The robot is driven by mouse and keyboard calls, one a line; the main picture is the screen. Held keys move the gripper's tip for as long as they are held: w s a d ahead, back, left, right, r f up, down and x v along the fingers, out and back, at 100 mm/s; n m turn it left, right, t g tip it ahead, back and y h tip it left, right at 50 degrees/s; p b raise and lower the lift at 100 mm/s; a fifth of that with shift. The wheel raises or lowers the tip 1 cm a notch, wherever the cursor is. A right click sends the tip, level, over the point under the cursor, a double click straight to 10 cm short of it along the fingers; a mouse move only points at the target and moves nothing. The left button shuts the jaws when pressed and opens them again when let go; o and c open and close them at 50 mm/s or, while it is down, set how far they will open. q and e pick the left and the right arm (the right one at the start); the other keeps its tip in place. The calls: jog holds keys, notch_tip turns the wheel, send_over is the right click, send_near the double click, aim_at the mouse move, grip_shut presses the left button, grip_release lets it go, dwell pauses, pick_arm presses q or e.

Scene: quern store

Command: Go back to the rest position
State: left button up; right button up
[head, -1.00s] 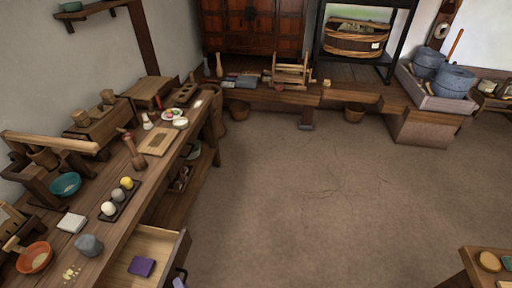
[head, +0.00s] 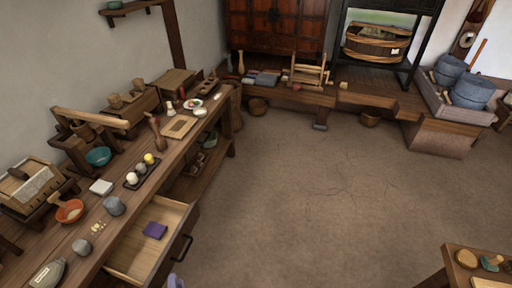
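Only a small pale grey-purple piece, which seems to be my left gripper (head: 175,281), shows at the bottom edge of the head view. It is beside the front of an open drawer (head: 130,262), below its dark handle (head: 182,248). Its fingers cannot be made out, and nothing is seen in it. A purple folded cloth (head: 155,230) lies inside the drawer. My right gripper is out of view.
The long workbench (head: 110,232) on the left holds an orange bowl (head: 69,211), grey stones (head: 114,206), a dark tray (head: 152,172) of balls and a cutting board (head: 180,127). A small table (head: 455,262) stands at lower right. The middle floor (head: 300,200) is clear.

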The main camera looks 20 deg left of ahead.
pick_arm(q)
jog(key=s+d+r+n+g+h+p, duration=0.1)
jog(key=d+r+h, duration=0.3)
jog(key=r, duration=0.2)
jog(key=d+r+n+g+h+p, duration=0.1)
jog(key=d+r+g+h+p, duration=0.1)
jog(key=d+r+h, duration=0.3)
jog(key=s+d+r+n+g, duration=0.3)
jog(key=s+r+g, duration=0.15)
jog(key=s, duration=0.45)
notch_tip(320, 180, up, 38)
jog(key=p, duration=3.8)
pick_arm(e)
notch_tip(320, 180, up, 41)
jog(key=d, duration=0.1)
pick_arm(q)
notch_tip(320, 180, down, 70)
jog(key=b, duration=7)
jog(key=shift+s+a+f+g+b, duration=0.15)
jog(key=shift+f+g+b, duration=0.15)
jog(key=shift+g, duration=0.15)
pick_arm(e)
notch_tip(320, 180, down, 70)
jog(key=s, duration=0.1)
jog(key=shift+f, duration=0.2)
pick_arm(q)
jog(key=shift+r, duration=0.15)
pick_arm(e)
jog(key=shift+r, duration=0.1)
